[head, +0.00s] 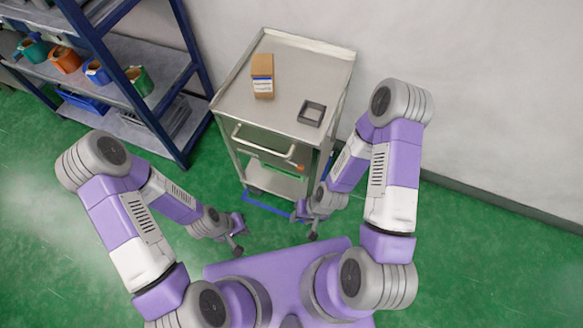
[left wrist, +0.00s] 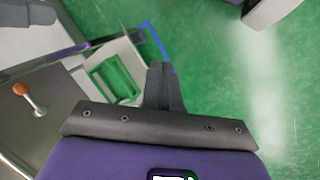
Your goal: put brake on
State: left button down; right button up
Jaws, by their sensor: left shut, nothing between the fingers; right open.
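A grey metal cart (head: 233,107) stands against the wall in the head view. A small lever with an orange knob shows on the cart at the left of the left wrist view (left wrist: 30,98); its setting is unclear. My left gripper (head: 238,240) is shut and empty, low in front of the cart. In the left wrist view its closed fingers (left wrist: 162,88) point over the green floor, apart from the lever. My right gripper (head: 312,225) is open near the cart's front right corner; its fingers are small in the head view.
A brown box (head: 262,75) and a dark square frame (head: 311,114) sit on the cart top. The cart has a front handle (head: 262,147). Blue floor tape (head: 265,207) lies by its base. A blue shelf rack (head: 130,88) with several pots stands at left.

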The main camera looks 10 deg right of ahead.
pick_arm(q)
jog(key=w+d+r+m+t+h, duration=0.2)
jog(key=w+d+r+m+t, duration=0.15)
jog(key=d, duration=0.45)
jog(key=m+t+h, duration=0.1)
jog(key=m+t, duration=0.4)
send_near(294, 164)
jog(key=s+r, duration=0.3)
jog(key=shift+a+r+g, duration=0.15)
jog(key=shift+a+g, duration=0.1)
jog(key=b+x, duration=0.8)
jog(key=x, duration=0.2)
